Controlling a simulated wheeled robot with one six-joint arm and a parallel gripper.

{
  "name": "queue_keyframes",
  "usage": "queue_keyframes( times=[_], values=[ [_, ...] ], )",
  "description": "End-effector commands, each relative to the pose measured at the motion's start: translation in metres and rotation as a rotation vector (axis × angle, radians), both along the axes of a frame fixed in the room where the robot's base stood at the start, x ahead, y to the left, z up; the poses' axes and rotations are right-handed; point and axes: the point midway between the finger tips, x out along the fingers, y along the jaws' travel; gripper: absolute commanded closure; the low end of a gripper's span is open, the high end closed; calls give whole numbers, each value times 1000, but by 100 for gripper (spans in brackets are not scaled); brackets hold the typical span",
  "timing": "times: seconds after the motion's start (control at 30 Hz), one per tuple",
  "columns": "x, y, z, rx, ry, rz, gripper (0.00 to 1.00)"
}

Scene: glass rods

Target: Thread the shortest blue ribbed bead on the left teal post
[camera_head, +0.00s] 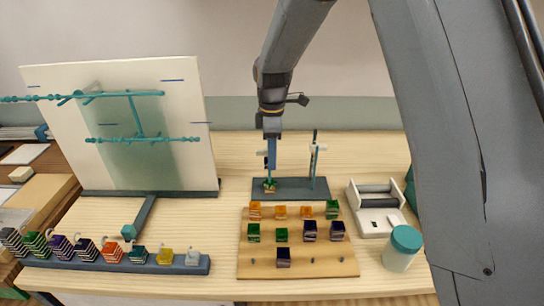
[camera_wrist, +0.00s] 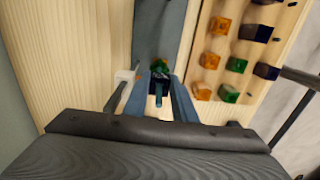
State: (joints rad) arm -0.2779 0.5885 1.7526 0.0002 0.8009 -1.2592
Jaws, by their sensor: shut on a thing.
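The dark stand (camera_head: 290,190) carries two upright posts. My gripper (camera_head: 270,160) points down over the left teal post and is shut. In the wrist view, my gripper (camera_wrist: 160,92) has a dark blue bead (camera_wrist: 158,84) between its fingers. The teal left post (camera_wrist: 158,101) appears to stick up through this bead toward the camera. A green bead (camera_wrist: 160,65) shows just beyond it, low on the post. The held bead's ribs and length cannot be made out.
The right post (camera_head: 313,165) with a white piece stands close beside my gripper. A wooden board (camera_head: 298,270) in front holds orange, green and dark blue beads. A white device (camera_head: 375,220) and a teal-lidded jar (camera_head: 403,248) stand right.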

Motion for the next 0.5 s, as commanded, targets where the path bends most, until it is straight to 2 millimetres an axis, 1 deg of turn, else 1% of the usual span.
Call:
queue_keyframes(
  times=[0.1, 0.13, 0.23, 0.27, 0.5],
  values=[
    [0, 0, 0, 0, 0, 0, 97],
    [0, 0, 0, 0, 0, 0, 72],
    [0, 0, 0, 0, -1, 0, 55],
    [0, 0, 0, 0, -1, 0, 54],
    [1, 0, 1, 0, -1, 0, 54]
  ],
)
